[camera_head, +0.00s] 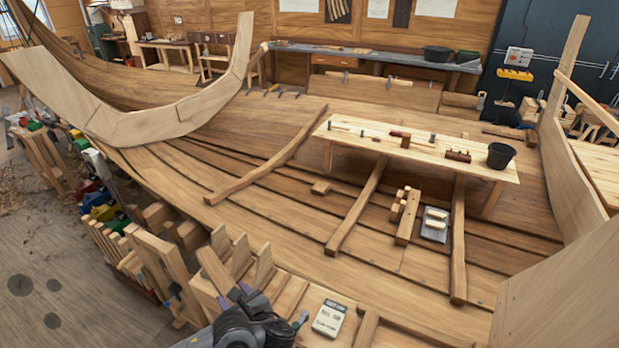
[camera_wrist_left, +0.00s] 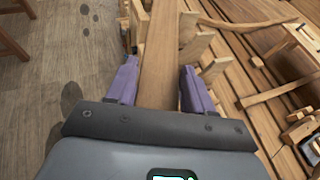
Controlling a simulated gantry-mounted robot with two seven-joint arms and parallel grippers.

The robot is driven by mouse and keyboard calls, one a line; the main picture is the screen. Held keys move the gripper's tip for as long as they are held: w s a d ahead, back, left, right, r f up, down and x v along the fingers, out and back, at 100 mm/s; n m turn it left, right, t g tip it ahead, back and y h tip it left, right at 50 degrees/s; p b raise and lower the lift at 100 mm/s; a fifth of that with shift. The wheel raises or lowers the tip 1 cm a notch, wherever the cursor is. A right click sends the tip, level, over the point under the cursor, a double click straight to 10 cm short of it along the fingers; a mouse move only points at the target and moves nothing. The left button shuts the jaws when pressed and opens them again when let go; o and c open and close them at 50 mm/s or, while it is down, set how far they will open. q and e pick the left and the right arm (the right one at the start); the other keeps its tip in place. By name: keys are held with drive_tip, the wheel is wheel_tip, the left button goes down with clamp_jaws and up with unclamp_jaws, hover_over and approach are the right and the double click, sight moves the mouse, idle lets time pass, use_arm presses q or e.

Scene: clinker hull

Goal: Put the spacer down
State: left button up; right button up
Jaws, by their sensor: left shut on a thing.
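The spacer, a flat pale-brown wooden board (camera_wrist_left: 158,50), lies between the two purple fingers of my left gripper (camera_wrist_left: 160,78) in the left wrist view. The gripper is shut on it. In the head view my left gripper (camera_head: 240,298) is low at the bottom centre, by the near edge of the hull, and the spacer (camera_head: 213,268) sticks out up and left from it. I cannot tell whether the spacer touches the wood below. Its near end is hidden by the gripper. My right gripper is not in view.
Upright wooden blocks and clamps (camera_head: 165,262) line the hull's near edge. A plank bench (camera_head: 350,140) with tools and a black bucket (camera_head: 501,155) stands inside the hull. Floor (camera_head: 60,300) is open at left.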

use_arm(q)
drive_tip(key=s+a+r+m+t+h+p, duration=0.1)
drive_tip(key=r+m+h, duration=0.3)
drive_tip(key=r, duration=0.7)
drive_tip(key=s+a+r+m+t+h+p, duration=0.1)
drive_tip(key=r+m+h, duration=0.3)
drive_tip(key=r, duration=0.7)
drive_tip(key=shift+s+a+r+t+h, duration=0.25)
drive_tip(key=shift+s+a+t+h, duration=0.2)
drive_tip(key=shift+s+t, duration=0.15)
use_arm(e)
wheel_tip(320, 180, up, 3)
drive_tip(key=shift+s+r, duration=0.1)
use_arm(q)
drive_tip(key=shift+r, duration=0.1)
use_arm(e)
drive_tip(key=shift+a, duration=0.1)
